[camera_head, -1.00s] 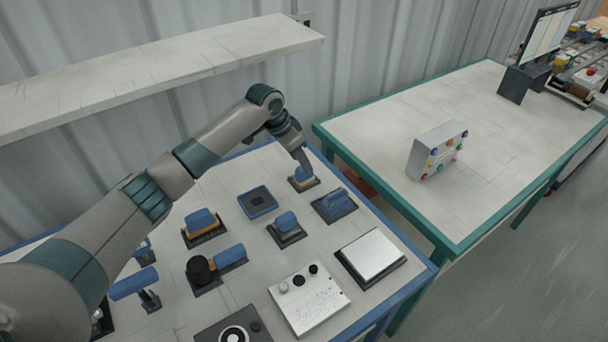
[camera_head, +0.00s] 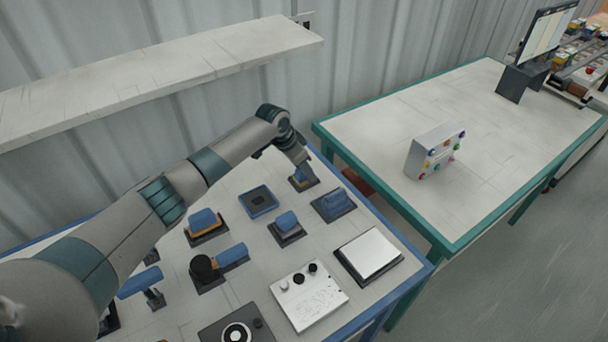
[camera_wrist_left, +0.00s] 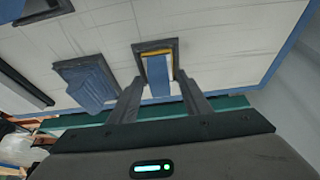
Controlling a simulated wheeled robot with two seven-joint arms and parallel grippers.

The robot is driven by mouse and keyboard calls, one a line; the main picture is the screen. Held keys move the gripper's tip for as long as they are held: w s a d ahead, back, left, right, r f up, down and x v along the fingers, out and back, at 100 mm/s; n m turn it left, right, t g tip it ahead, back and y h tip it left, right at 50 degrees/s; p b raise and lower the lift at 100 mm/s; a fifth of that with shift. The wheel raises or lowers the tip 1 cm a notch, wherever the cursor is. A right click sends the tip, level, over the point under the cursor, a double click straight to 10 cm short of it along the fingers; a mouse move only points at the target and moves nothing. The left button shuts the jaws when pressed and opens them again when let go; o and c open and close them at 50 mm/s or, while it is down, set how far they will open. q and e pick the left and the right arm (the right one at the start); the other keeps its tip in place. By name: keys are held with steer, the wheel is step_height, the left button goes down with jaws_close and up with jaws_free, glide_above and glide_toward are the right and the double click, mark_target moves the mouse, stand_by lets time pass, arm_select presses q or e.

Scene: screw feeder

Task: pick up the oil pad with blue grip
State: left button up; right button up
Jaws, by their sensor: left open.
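A small block with a blue grip and a yellow edge, which looks like the oil pad (camera_head: 305,183), sits in a dark holder at the table's far corner. My left gripper (camera_head: 301,165) is right over it and partly hides it. In the left wrist view, the blue grip (camera_wrist_left: 159,72) stands between the open fingers of my left gripper (camera_wrist_left: 160,84), one on each side. Whether the fingers touch it cannot be told. A similar blue-topped block with an orange base (camera_head: 205,223) sits nearer on the left. My right gripper is not in view.
A blue-handled piece (camera_head: 334,204) sits close right of the holder; it also shows in the left wrist view (camera_wrist_left: 90,83). A blue square (camera_head: 259,201) and another blue-topped block (camera_head: 287,223) are nearby. A shelf (camera_head: 150,75) hangs above the table's back.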

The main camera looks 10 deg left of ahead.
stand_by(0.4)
arm_select(q)
steer(key=c, duration=0.8)
steer(key=shift+r+b, duration=0.4)
steer(key=shift+r, duration=0.1)
steer(key=r+b, duration=0.2)
steer(key=r, duration=0.1)
steer(key=shift+d+r, duration=0.1)
steer(key=shift+d, duration=0.25)
steer(key=shift+s+d+r+b, duration=0.25)
steer(key=shift+d+r+b, duration=0.4)
steer(key=shift+d+r, duration=0.85)
steer(key=shift+s+d+r+b, duration=0.25)
steer(key=shift+d+r+b, duration=0.45)
steer(key=shift+d, duration=1.45)
steer(key=shift+s+d+r+b, duration=0.25)
steer(key=shift+d+r+b, duration=0.3)
steer(key=shift+d+r, duration=0.95)
steer(key=shift+d+f, duration=0.25)
steer(key=shift+f, duration=0.05)
